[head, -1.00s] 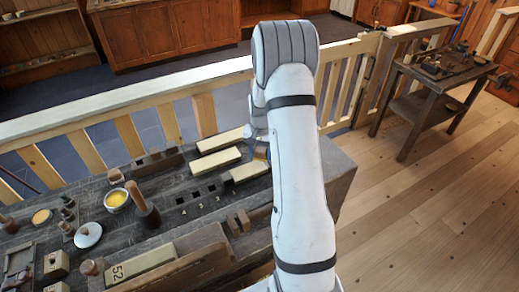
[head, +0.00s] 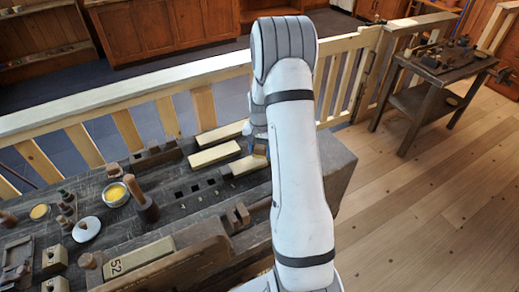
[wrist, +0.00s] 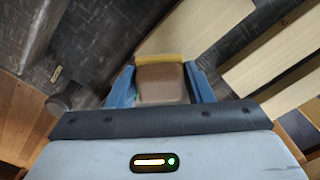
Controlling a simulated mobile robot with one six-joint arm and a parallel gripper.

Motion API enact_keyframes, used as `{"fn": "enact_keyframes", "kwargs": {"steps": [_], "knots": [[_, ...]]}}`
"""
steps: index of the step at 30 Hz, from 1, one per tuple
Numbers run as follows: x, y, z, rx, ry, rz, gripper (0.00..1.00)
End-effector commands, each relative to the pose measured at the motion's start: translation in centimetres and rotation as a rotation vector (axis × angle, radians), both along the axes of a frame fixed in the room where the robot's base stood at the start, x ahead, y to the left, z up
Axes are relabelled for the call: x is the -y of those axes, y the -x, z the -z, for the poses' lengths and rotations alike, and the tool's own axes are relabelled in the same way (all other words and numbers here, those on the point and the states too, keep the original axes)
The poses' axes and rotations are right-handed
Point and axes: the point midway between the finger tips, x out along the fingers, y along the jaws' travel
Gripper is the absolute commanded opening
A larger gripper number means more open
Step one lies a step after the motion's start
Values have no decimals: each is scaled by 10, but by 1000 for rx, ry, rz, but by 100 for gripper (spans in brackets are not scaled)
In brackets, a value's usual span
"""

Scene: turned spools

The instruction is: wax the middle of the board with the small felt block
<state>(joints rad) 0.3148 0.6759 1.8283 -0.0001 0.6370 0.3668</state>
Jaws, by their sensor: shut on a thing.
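My gripper (wrist: 160,82) has blue fingers shut on the sides of a brown block with a yellowish felt face (wrist: 160,58), the small felt block. In the head view my gripper (head: 260,148) is partly hidden behind my white arm, beside the right end of the nearest pale board (head: 243,166). Two more pale boards (head: 214,154) (head: 221,134) lie behind it on the dark bench. In the wrist view a pale board (wrist: 198,25) lies at the felt's far edge. I cannot tell whether the felt touches it.
An open pot of yellow wax (head: 115,193), a white lid (head: 86,229) and a wooden-handled tool (head: 141,198) stand on the bench's left. A railing (head: 120,105) runs behind the bench.

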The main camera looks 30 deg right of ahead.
Motion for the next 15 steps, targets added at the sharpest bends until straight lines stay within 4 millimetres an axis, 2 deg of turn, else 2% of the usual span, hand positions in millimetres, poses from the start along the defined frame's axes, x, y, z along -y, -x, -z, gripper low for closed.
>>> {"fn": "enact_keyframes", "kwargs": {"steps": [15], "knots": [[1,0,12,0,0,1,28]]}}
